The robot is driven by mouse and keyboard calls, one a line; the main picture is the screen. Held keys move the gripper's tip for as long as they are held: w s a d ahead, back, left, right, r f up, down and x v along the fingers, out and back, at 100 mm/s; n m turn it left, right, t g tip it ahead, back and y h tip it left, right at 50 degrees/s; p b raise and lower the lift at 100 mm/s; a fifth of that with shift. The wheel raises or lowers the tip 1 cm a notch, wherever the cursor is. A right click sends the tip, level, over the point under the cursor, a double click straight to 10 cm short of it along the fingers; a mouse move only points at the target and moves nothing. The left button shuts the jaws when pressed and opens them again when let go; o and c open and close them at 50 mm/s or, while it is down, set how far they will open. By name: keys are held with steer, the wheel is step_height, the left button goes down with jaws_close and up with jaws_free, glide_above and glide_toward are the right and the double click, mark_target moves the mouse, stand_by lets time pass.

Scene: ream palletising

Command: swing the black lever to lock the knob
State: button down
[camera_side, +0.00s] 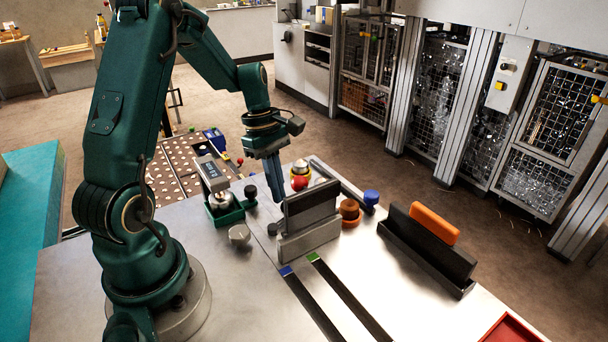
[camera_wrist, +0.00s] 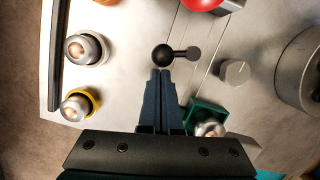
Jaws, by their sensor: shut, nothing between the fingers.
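The black lever (camera_wrist: 180,53) lies on the metal table in the wrist view, a wide round end at left and a small round end at right, toward the knob. The grey round knob (camera_wrist: 235,71) with a pointer mark stands to its right, apart from it. The knob (camera_side: 239,234) also shows in the side view, with a dark round part of the lever (camera_side: 272,229) to its right. My gripper (camera_wrist: 161,72) is shut and empty, its tips just below the lever's wide end. I cannot tell if they touch. In the side view my gripper (camera_side: 278,200) points down.
A grey block with a dark plate (camera_side: 310,222) stands right beside my gripper. A green holder (camera_wrist: 208,113) is close to my fingers' right side. A red ball (camera_side: 299,183) stands behind. A black rack with an orange piece (camera_side: 434,224) is at right. The front left tabletop is clear.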

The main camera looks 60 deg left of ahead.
steer(key=m, duration=0.1)
steer(key=w+d+m, duration=0.1)
steer(key=m, duration=0.1)
steer(key=shift+w+d+m+g, duration=0.1)
steer(key=shift+d+m+g, duration=0.05)
steer(key=shift+m+g, duration=0.2)
steer(key=shift+w+d+m+g, duration=0.2)
steer(key=shift+d+m, duration=0.15)
steer(key=shift+m, duration=0.35)
steer(key=shift+w+d+m+g, duration=0.15)
steer(key=shift+d+m, duration=0.15)
steer(key=shift+m, duration=0.35)
steer(key=shift+s, duration=0.1)
steer(key=v, duration=1)
